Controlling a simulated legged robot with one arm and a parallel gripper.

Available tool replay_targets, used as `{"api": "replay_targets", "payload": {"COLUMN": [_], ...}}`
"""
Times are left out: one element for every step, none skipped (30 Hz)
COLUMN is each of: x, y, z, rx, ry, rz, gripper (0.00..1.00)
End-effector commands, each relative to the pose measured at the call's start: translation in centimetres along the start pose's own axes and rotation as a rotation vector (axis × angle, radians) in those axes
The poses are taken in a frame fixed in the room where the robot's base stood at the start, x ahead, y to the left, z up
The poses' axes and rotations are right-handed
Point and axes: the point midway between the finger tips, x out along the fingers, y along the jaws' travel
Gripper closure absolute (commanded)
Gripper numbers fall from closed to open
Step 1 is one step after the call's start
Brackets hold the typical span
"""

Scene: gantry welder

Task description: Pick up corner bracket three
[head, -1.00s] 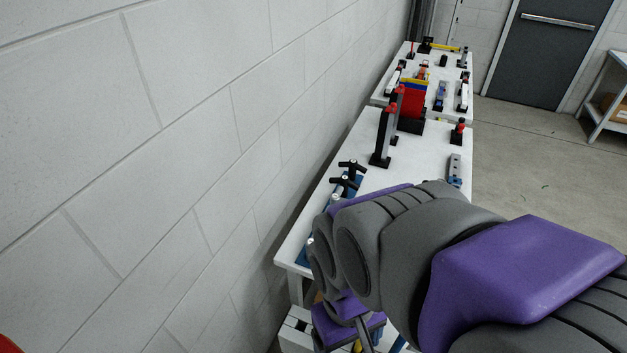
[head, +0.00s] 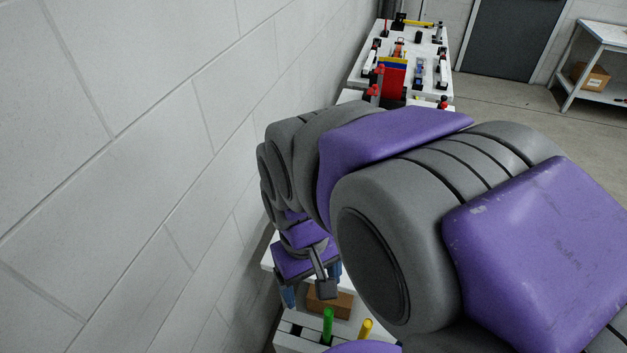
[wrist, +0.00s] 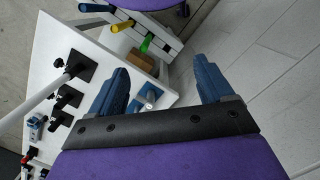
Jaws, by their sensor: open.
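My gripper (wrist: 162,82) is open, its two blue fingers spread wide with nothing held between them. In the head view my gripper (head: 312,284) hangs over the near end of the white table, beside the wall. In the wrist view a blue part with a pale round top (wrist: 147,96) lies on the table near the left finger, partly hidden by it. I cannot tell whether this is corner bracket three; no label is readable. My arm hides most of the near table in the head view.
A small brown box (head: 330,302) and a rack with green (head: 328,324) and yellow (head: 365,329) handles stand below my gripper. The block wall (head: 130,150) is close on the left. Black-based fixtures (wrist: 80,66) stand on the white table (wrist: 50,50). A farther table (head: 362,66) holds several parts.

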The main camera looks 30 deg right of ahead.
Motion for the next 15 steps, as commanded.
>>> {"api": "replay_targets", "payload": {"x": [-0.3,-0.5,-0.8,-1.1,-1.4,-1.6,-1.8,-2.1,-2.4,-2.5,-2.7,-2.8,-2.9,-2.9,-3.0], "y": [0.2,0.3,0.5,0.7,1.0,1.5,2.0,2.5,3.3,3.8,4.2,5.0,5.6,6.3,7.1], "z": [-1.1,-1.6,-2.5,-3.3,-4.2,-5.5,-6.4,-7.5,-8.8,-9.8,-10.8,-12.2,-13.1,-14.1,-15.4], "rx": [0.006,0.009,0.013,0.017,0.020,0.025,0.029,0.033,0.037,0.040,0.043,0.046,0.048,0.051,0.052], "ry": [0.000,0.000,0.002,0.006,0.010,0.010,0.012,0.017,0.020,0.021,0.025,0.029,0.031,0.034,0.038], "rz": [0.002,0.003,0.004,0.005,0.006,0.006,0.005,0.005,0.005,0.005,0.005,0.005,0.005,0.004,0.005], "gripper": [0.19,0.19,0.19,0.19,0.19,0.19,0.19,0.19,0.19,0.19,0.19,0.19,0.19,0.19,0.19]}}
